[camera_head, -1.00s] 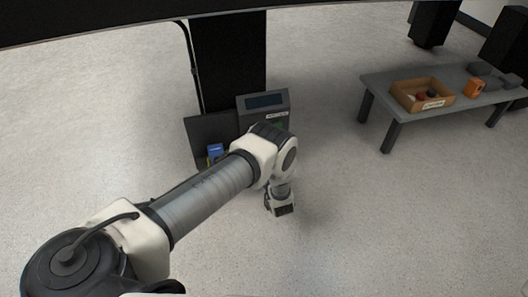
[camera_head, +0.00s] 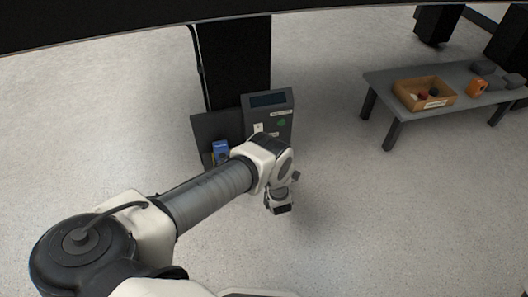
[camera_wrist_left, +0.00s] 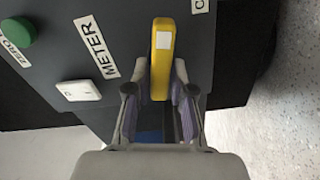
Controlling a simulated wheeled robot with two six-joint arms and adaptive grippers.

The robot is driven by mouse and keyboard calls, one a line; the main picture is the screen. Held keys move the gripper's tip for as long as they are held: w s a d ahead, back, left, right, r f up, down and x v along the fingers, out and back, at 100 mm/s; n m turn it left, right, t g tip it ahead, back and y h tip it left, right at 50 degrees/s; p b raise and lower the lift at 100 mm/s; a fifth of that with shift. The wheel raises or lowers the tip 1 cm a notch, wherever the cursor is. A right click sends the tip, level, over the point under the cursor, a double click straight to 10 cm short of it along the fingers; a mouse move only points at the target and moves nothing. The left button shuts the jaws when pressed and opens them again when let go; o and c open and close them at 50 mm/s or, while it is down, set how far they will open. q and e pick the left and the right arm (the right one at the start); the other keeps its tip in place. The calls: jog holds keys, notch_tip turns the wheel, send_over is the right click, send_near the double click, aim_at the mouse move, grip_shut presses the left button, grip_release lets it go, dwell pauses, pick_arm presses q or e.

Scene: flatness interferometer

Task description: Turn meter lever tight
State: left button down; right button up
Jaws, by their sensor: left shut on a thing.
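The meter lever (camera_wrist_left: 162,62) is a yellow bar with a white patch, beside the METER label (camera_wrist_left: 96,46) on a dark grey panel (camera_wrist_left: 62,28) in the left wrist view. My left gripper (camera_wrist_left: 158,96) has a finger on each side of the lever and is shut on it. My right gripper is not in view.
The panel also carries a green button (camera_wrist_left: 18,32) and a white switch (camera_wrist_left: 78,91). A blue object (camera_head: 220,147) stands left of the console. A grey table (camera_head: 400,74) with a cardboard box (camera_head: 446,98) and an orange object (camera_head: 477,88) is at right. The floor between is clear.

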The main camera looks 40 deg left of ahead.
pick_arm(q)
jog(key=shift+f+n, duration=0.15)
jog(key=shift+n, duration=0.95)
jog(key=c, duration=1.1)
grip_release()
jog(key=shift+d, duration=0.1)
jog(key=v, duration=1.2)
